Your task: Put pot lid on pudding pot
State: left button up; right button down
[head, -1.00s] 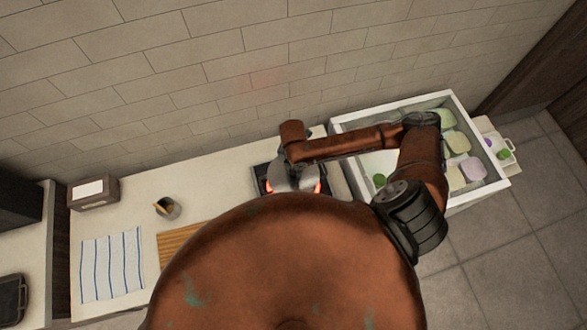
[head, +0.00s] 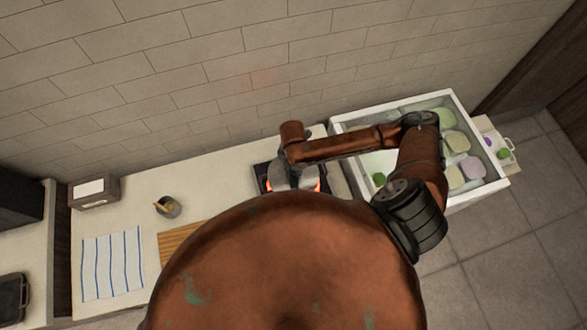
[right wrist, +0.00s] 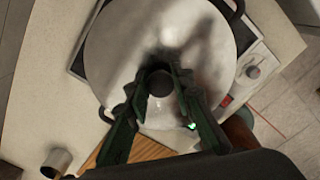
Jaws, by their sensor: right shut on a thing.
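The pot lid (right wrist: 205,45) is a pale grey metal disc with a dark round knob (right wrist: 159,85) in its middle. My right gripper (right wrist: 160,72) is shut on this knob, seen from above in the right wrist view. The pudding pot is mostly hidden under the lid; its dark side handle (right wrist: 106,116) sticks out at lower left, another at upper right. The lid looks roughly centred over the pot; I cannot tell if it touches the rim. In the head view my body and right arm hide much of the pot and lid (head: 283,178). My left gripper is not in view.
The pot stands over a stove (head: 261,173) with glowing red burners. A white bin (head: 337,122) with several coloured tubs lies to the right. On the counter at left are a small cup (head: 172,211), a striped cloth (head: 110,265), a wooden board (head: 177,240) and a box (head: 92,196).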

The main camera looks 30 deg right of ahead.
jog(key=c, duration=1.6)
grip_release()
jog(key=shift+r, duration=0.1)
notch_tip(320, 180, up, 12)
